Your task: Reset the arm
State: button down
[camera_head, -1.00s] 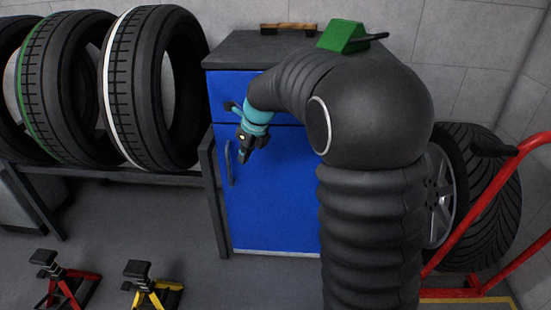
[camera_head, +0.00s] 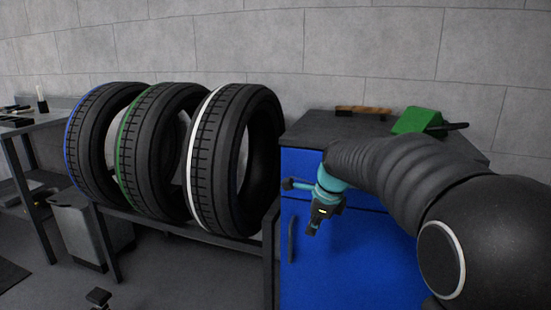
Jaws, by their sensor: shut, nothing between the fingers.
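My arm reaches in from the lower right of the head view in its black sleeve, bent over toward the left. My gripper (camera_head: 312,228) hangs at its teal wrist, pointing down, in front of the blue cabinet (camera_head: 355,262). It is shut and holds nothing. It looks small here, and I cannot tell its exact distance from the cabinet front. The arm hides part of the cabinet.
Tyres with blue (camera_head: 98,150), green (camera_head: 150,150) and white (camera_head: 228,160) stripes stand on a rack left of the cabinet. A green object (camera_head: 416,120) and a wooden-backed brush (camera_head: 362,110) lie on the cabinet top. A workbench (camera_head: 40,122) stands at the far left.

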jog(key=s+d+n+t+h, duration=0.1)
jog(key=s+d+n, duration=0.1)
jog(key=s+n, duration=0.8)
jog(key=s+d+n+t+h, duration=0.1)
jog(key=s+d+n, duration=0.2)
jog(key=s+n, duration=0.7)
jog(key=shift+s+d+f+n, duration=0.3)
jog(key=shift+s+f+n, duration=0.1)
jog(key=shift+s, duration=4.8)
